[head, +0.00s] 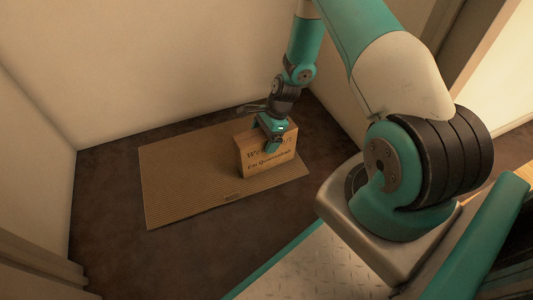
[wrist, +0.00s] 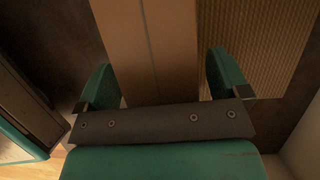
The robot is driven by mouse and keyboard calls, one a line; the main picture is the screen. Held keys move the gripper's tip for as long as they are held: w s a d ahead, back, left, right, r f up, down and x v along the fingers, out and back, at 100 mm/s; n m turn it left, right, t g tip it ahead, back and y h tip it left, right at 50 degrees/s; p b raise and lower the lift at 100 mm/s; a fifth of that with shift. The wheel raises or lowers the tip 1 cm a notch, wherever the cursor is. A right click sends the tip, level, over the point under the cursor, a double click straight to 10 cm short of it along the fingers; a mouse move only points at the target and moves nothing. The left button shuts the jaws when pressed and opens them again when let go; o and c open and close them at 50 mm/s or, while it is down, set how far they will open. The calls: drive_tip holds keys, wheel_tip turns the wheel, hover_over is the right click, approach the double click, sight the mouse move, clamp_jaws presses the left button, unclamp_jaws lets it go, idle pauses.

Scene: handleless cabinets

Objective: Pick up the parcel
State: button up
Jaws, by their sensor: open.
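The parcel (head: 266,158) is a tan cardboard box with dark printed lettering on its front side, standing on a mat. My gripper (head: 272,142) is above and against the parcel's top in the head view, pointing down and covering part of the lettering. In the wrist view the parcel's top (wrist: 152,45), with a lengthwise seam, lies between the two green fingers (wrist: 160,80). The fingers are apart, one on each side of the parcel, with a gap at least on the right. Whether either finger touches the box cannot be told.
The ribbed tan mat (head: 185,180) lies on a dark brown floor (head: 110,190). Pale walls (head: 140,60) close in the corner behind and to the left. The mat's left part is bare.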

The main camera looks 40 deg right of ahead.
drive_tip(key=shift+f, duration=0.1)
drive_tip(key=shift+f, duration=0.15)
drive_tip(key=shift+c, duration=0.4)
drive_tip(key=c, duration=1.5)
drive_tip(key=shift+c, duration=0.7)
